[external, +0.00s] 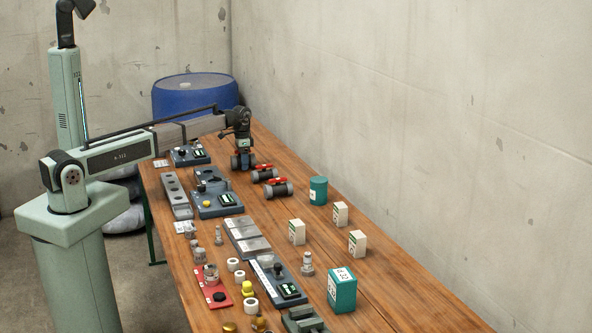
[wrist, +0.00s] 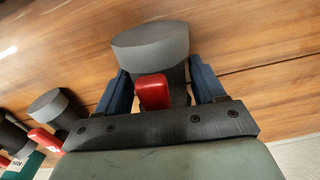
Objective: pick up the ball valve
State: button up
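A ball valve with a dark grey body and a red handle (wrist: 153,92) sits between the blue fingers of my gripper (wrist: 160,88) in the wrist view. The fingers lie along both sides of its body and appear closed on it. Its round grey end points away from the camera. In the external view my gripper (external: 243,163) points down at the far part of the bench, and the valve is mostly hidden. Whether it touches the bench is not clear. Two similar red-handled valves, a nearer one (external: 277,188) and a farther one (external: 264,174), lie to the right.
The wooden bench (external: 395,290) holds a teal can (external: 318,190), white boxes (external: 340,214), a teal box (external: 342,289), and grey-blue fixtures (external: 216,199) on the left. A blue drum (external: 195,93) stands behind the bench. Bare wood lies along the right edge.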

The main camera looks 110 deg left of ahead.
jog(key=c, duration=0.8)
jog(key=shift+o, duration=0.2)
jog(key=shift+r, duration=0.1)
notch_tip(320, 180, up, 10)
jog(key=shift+r, duration=0.1)
